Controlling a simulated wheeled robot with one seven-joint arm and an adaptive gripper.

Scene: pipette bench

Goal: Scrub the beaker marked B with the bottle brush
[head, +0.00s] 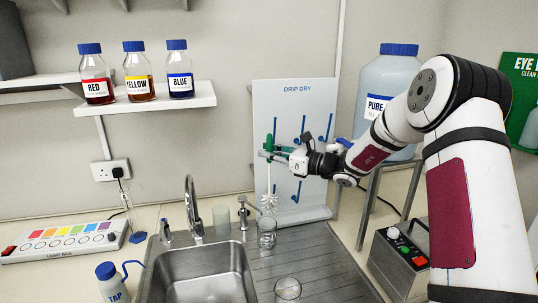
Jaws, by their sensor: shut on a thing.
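My gripper (275,155) is shut on the green handle of the bottle brush (268,202), in front of the drip-dry board. The brush hangs upright, with its white bristles pointing down. Below the bristles, a clear glass beaker (267,235) stands on the ribbed steel drainer; the bristle end looks just above its rim. A second clear beaker (287,290) stands nearer me on the drainer. No letter can be read on either, so I cannot tell which is B.
The sink (205,275) with its tap (192,205) lies to the left. A soap pump (244,212) stands behind it. The DRIP DRY board (310,110) with blue pegs is behind my gripper. A control box (400,258) stands at right, and a TAP wash bottle (112,285) at front left.

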